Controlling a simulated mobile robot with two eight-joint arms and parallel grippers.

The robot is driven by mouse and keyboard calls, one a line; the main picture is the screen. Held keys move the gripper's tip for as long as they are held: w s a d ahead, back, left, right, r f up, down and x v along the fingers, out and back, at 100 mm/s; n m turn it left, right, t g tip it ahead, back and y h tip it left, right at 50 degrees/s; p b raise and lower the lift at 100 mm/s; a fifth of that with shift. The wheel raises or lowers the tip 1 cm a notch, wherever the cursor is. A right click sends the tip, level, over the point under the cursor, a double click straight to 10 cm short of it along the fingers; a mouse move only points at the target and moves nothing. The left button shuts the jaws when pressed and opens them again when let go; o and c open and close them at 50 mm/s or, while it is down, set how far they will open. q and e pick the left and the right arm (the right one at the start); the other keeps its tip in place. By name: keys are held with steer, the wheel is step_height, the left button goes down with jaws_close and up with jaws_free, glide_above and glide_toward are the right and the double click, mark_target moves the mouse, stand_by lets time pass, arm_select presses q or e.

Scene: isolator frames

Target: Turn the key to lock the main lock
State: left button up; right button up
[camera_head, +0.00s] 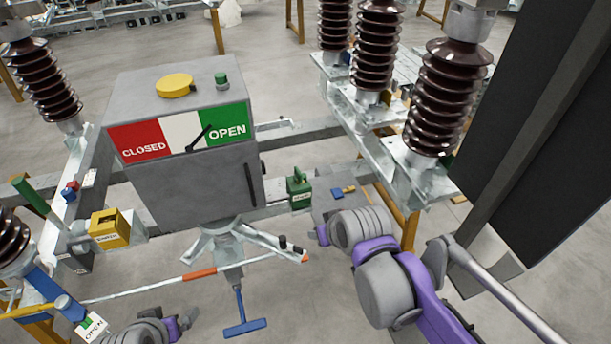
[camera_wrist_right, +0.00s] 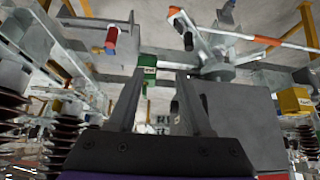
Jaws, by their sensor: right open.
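A green lock block (camera_head: 300,194) with a small pale label and a raised green top sits on the metal beam, right of the grey cabinet. I cannot read its label or make out a separate key. In the right wrist view a green block with a pale label (camera_wrist_right: 147,61) shows just beyond the fingertips. My right gripper (camera_head: 315,236) is below and slightly right of the green block in the head view, apart from it. Its two fingers (camera_wrist_right: 157,76) are spread and empty. My left gripper (camera_head: 184,322) is low at the left, its fingers too small to judge.
The grey cabinet (camera_head: 205,180) carries a CLOSED/OPEN plate, with the pointer towards OPEN. A yellow lock box (camera_head: 109,229) sits on the left beam. A striped rod (camera_head: 200,273) crosses below. Brown insulators (camera_head: 446,98) and a dark panel (camera_head: 545,120) bound the right side.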

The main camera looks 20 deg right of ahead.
steer(key=w+d+b, duration=0.1)
steer(key=w, duration=1.1)
steer(key=n+t, duration=0.1)
glide_toward(300, 173)
steer(key=f, duration=0.2)
steer(key=shift+y, duration=0.3)
steer(key=b+x, duration=0.1)
steer(key=x, duration=0.2)
steer(key=b+x, duration=0.1)
steer(key=x, duration=0.3)
steer(key=w+b+x, duration=0.1)
steer(key=b+x, duration=0.1)
steer(key=x, duration=0.1)
steer(key=shift+w+d+r, duration=0.1)
steer(key=shift+d+r, duration=0.05)
steer(key=shift+d, duration=0.05)
steer(key=shift+w, duration=0.25)
arm_select(q)
steer(key=s+f, duration=0.4)
steer(key=f, duration=0.4)
steer(key=shift+g, duration=0.4)
arm_select(e)
jaws_close()
